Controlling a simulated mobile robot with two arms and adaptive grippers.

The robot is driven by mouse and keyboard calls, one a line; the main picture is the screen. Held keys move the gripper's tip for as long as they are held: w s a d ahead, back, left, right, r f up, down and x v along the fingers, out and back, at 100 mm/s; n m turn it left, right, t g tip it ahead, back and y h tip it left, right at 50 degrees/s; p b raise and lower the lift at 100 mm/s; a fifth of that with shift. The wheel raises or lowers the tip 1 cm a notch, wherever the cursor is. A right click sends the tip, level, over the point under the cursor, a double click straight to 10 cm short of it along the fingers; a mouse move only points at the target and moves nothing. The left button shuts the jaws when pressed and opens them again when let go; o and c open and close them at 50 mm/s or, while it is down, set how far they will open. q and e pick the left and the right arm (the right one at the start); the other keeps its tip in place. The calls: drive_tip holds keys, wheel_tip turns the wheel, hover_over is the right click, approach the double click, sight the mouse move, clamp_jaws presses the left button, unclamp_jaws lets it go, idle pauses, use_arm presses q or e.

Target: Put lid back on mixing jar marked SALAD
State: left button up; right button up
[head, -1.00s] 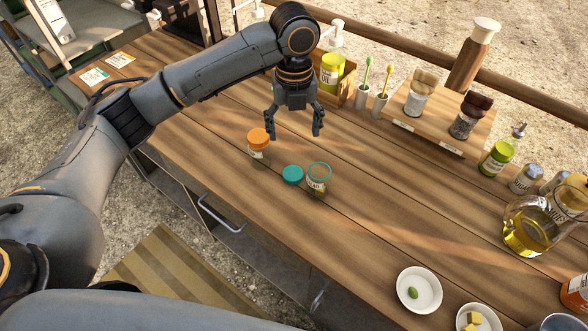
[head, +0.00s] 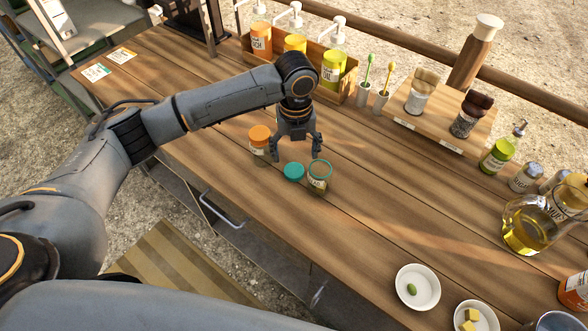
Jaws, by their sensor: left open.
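The open mixing jar (head: 319,179) stands upright on the wooden table, with a teal rim and a pale label too small to read surely. A teal lid (head: 294,171) lies on the table just left of it. A second jar (head: 259,143) with an orange lid on stands further left. My left gripper (head: 295,156) is open and empty, pointing down, its fingers just behind and above the teal lid, between the two jars. Whether a finger touches anything I cannot tell. My right gripper is not in view.
A wooden box (head: 346,84) of pump bottles stands behind my left arm. Toothbrush cups (head: 380,103), a raised board (head: 440,124) with brushes and an oil pitcher (head: 527,230) stand to the right. White dishes (head: 418,287) are at the front right. The table between is clear.

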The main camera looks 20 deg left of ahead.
sight(294, 170)
use_arm(q)
drive_tip(key=f, duration=0.1)
drive_tip(key=f+p, duration=0.1)
drive_tip(key=f, duration=0.2)
drive_tip(key=shift+s+a+f, duration=0.1)
drive_tip(key=shift+s+f, duration=0.05)
drive_tip(key=shift+s, duration=0.2)
drive_tip(key=shift+f, duration=0.45)
drive_tip(key=c, duration=0.8)
